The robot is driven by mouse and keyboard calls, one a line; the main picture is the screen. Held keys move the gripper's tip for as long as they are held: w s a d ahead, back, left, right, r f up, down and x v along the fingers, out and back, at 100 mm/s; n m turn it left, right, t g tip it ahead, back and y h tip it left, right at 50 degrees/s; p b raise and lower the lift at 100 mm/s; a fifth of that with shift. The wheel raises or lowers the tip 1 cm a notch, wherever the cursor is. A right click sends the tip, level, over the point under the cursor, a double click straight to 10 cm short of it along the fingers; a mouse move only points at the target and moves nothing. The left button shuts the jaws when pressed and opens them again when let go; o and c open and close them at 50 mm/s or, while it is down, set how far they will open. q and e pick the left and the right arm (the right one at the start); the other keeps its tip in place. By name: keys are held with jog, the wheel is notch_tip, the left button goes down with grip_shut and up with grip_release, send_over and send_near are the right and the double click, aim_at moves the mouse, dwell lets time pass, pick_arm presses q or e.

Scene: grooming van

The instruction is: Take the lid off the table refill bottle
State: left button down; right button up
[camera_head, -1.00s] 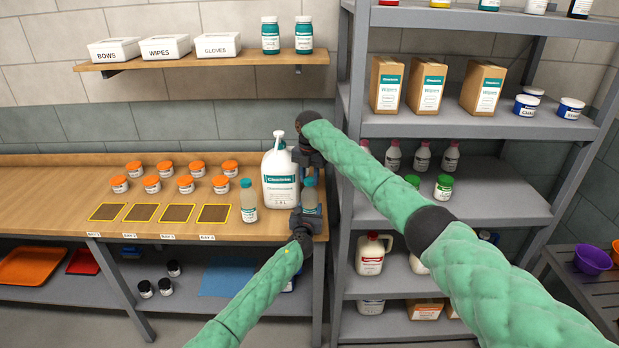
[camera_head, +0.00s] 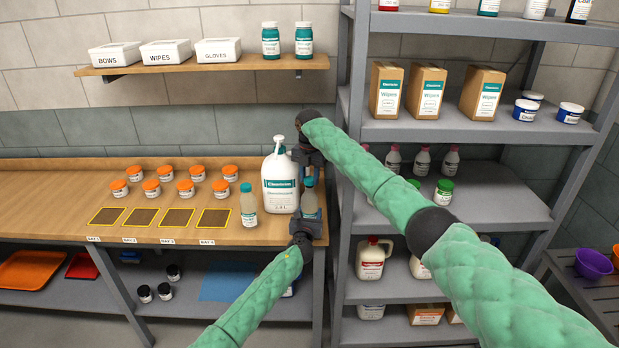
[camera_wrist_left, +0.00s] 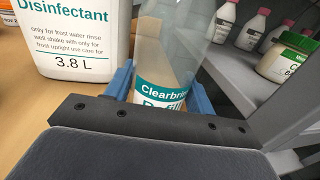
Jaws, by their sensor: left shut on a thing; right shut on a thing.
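The table refill bottle (camera_head: 310,203), clear with a teal and white label, stands upright at the right end of the wooden table. Its teal lid (camera_head: 309,182) shows just below my right gripper. My left gripper (camera_head: 306,217) is shut around the bottle's lower body. The left wrist view shows its blue fingers on both sides of the bottle (camera_wrist_left: 165,60); the bottle's top is out of that view. My right gripper (camera_head: 308,166) comes down from above and is shut at the lid. The fingers' exact contact is too small to see.
A large white disinfectant jug (camera_head: 280,185) stands close left of the held bottle. A similar small bottle (camera_head: 248,207) stands farther left, beside several orange-lidded jars (camera_head: 190,187) and dark mats (camera_head: 214,217). A grey shelf rack (camera_head: 345,200) stands close on the right.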

aim_at(310, 179)
jog(key=shift+r, duration=0.1)
jog(key=shift+r, duration=1.9)
pick_arm(q)
jog(key=shift+c, duration=2.4)
grip_release()
jog(key=shift+o, duration=0.2)
